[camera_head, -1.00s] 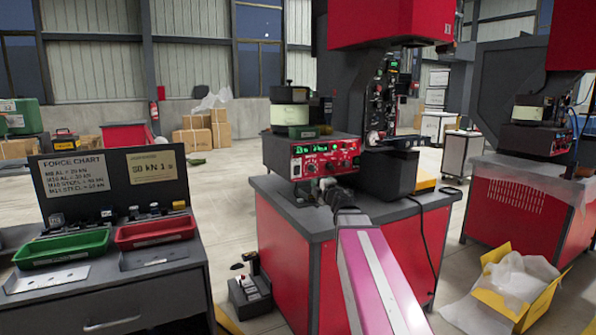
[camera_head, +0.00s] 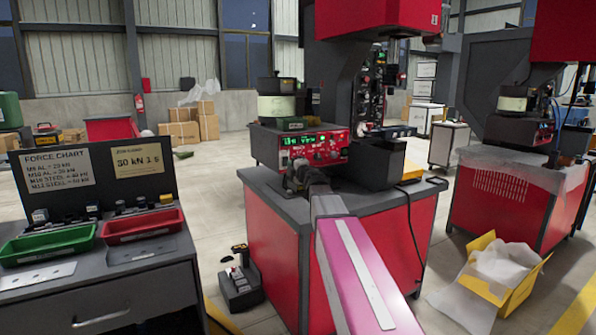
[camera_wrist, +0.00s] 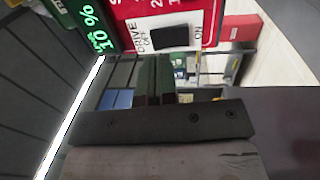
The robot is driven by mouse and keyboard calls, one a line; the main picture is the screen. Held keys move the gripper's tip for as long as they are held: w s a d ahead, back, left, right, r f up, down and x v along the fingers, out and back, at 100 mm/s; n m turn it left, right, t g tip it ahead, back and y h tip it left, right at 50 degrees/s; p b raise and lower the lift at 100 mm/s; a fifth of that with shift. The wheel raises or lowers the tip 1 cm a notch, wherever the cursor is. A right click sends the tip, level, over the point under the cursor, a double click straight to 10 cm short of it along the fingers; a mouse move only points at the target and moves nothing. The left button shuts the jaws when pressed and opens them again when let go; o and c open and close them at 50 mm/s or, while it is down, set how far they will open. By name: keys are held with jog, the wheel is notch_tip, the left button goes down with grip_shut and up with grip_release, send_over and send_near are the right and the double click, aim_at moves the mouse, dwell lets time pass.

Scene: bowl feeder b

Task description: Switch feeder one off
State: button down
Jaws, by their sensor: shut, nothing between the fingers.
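The feeder's red control panel (camera_head: 325,150), with a green lit display (camera_head: 300,138) and knobs, faces me on the middle bench. In the wrist view the red panel (camera_wrist: 135,18) bears a black rocker switch (camera_wrist: 168,36) between the labels DRIVE OFF and ON. My gripper (camera_head: 298,170) is in front of the panel's lower left and hides that part in the head view. In the wrist view my gripper's dark fingers (camera_wrist: 156,60) are together and empty, with their tips just below the switch. I cannot tell whether they touch it.
A side table with a green tray (camera_head: 48,245) and a red tray (camera_head: 141,225) stands at the left. A pedal box (camera_head: 240,285) is on the floor beside the bench. A second red machine (camera_head: 510,195) and an open yellow carton (camera_head: 505,270) are at the right.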

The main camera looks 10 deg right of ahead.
aim_at(285, 159)
jog(key=shift+x, duration=1.75)
jog(key=shift+w+r, duration=0.1)
jog(key=shift+w, duration=0.1)
jog(key=shift+s, duration=0.1)
